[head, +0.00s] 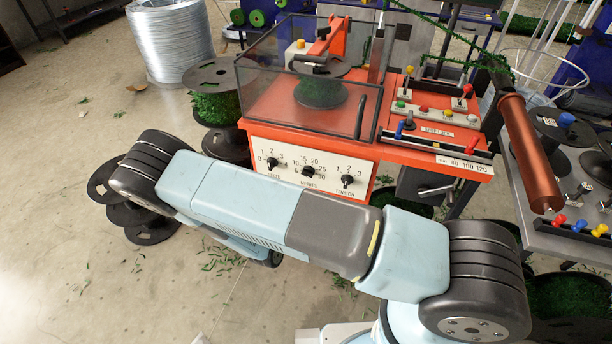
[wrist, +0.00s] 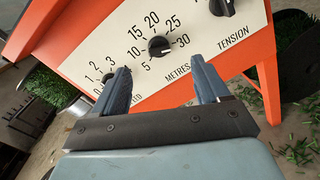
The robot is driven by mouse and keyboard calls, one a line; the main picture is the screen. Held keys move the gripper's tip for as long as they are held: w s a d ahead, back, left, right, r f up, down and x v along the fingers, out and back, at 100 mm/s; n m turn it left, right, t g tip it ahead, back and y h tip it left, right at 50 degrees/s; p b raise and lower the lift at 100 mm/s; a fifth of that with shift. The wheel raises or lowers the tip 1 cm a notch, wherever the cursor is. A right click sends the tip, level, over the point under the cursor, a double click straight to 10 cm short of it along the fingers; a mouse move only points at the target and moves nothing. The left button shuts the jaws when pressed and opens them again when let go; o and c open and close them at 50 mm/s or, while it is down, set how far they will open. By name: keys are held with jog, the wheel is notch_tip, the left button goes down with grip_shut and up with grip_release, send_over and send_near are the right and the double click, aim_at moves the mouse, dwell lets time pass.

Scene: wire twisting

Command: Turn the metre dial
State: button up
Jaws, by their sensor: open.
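The metres dial (head: 308,171) is a small black knob in the middle of the white front panel, with a scale running from 5 to 30. In the wrist view the metres dial (wrist: 158,47) has a white mark on its right side, toward the 25 to 30 side. My gripper (wrist: 158,78) is open, with two blue fingers pointing at the panel. The dial shows between and beyond the fingertips, with no contact visible. The left finger partly covers the speed dial. In the head view my gripper is hidden behind my arm.
On the same panel, the speed dial (head: 272,163) sits to the left and the tension dial (head: 347,181) to the right. The orange machine (head: 440,160) carries a clear cover (head: 270,95) over a spool. Spools (head: 150,230) stand on the floor at left.

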aim_at(307, 175)
jog(key=shift+n+t+y, duration=0.3)
jog(key=shift+n+y, duration=0.3)
jog(key=shift+n, duration=0.1)
jog(key=x, duration=0.4)
jog(key=f+x, duration=0.1)
jog(key=x, duration=0.4)
jog(key=f+x, duration=0.1)
jog(key=x, duration=0.3)
jog(key=shift+w+a+f, duration=0.1)
jog(key=shift+w+a, duration=0.1)
jog(key=shift+w, duration=0.1)
jog(key=c, duration=1.1)
